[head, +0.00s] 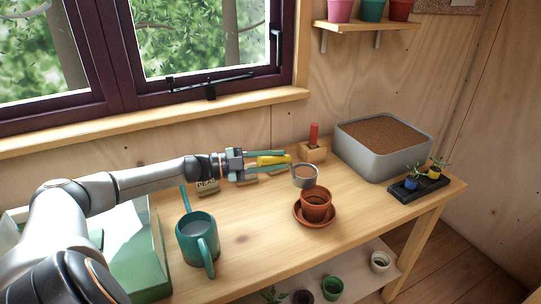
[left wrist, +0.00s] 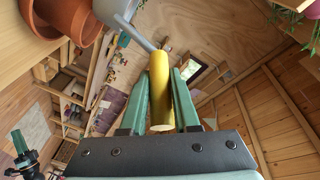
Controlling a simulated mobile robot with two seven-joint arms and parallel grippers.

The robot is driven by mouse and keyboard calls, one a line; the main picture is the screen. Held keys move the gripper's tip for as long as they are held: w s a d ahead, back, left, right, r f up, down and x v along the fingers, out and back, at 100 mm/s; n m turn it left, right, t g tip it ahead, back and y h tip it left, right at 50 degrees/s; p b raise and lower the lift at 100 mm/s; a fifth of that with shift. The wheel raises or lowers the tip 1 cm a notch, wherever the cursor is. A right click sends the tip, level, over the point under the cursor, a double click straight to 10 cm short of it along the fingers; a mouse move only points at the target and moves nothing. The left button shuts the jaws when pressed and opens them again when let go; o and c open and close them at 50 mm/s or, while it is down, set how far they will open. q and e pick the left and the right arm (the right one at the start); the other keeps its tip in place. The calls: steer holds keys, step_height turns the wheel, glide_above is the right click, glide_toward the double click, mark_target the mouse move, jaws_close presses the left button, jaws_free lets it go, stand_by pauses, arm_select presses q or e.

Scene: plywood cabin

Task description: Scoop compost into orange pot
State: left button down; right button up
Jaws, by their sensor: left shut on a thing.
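My left gripper (head: 284,160) is shut on the yellow handle (head: 270,161) of a scoop. The same gripper (left wrist: 161,82) and yellow handle (left wrist: 160,90) show in the left wrist view. The scoop's round grey cup (head: 304,181) holds brown compost and is above the table, just behind and left of the orange pot's rim. The orange pot (head: 316,208) stands upright on its saucer (head: 300,217); the inside looks dark. A grey bin (head: 374,165) of compost (head: 383,132) stands at the back right. A dark and green part (left wrist: 22,150) at lower left looks like my right gripper; its jaws are unclear.
A teal watering can (head: 197,243) and a green tray (head: 148,262) stand left of the pot. A wooden block (head: 313,154) with a red-handled tool is behind it. A black tray (head: 419,188) with small plants is at the right edge. Pots stand on the lower shelf.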

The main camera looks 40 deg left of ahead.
arm_select(q)
steer(key=shift+a, duration=0.15)
steer(key=shift+r, duration=0.1)
steer(key=shift+r+p, duration=0.1)
steer(key=shift+p, duration=0.3)
steer(key=shift+s+d+r+m+g+p, duration=0.15)
steer(key=shift+d+m+p, duration=0.25)
steer(key=shift+p, duration=0.25)
steer(key=shift+s+d+r+m+g+p, duration=0.15)
steer(key=shift+d+m+p, duration=0.1)
steer(key=shift+m+p, duration=0.25)
steer(key=shift+w+f, duration=0.1)
steer(key=shift+f, duration=0.15)
steer(key=shift+a+f+b, duration=0.1)
steer(key=shift+a+b, duration=0.05)
steer(key=shift+b, duration=0.15)
steer(key=shift+w+a+f+n+b, duration=0.1)
steer(key=shift+a+n+b, duration=0.2)
steer(key=shift+n, duration=0.3)
steer(key=shift+a+n+t, duration=0.15)
steer(key=shift+n+t, duration=0.15)
steer(key=shift+t, duration=0.1)
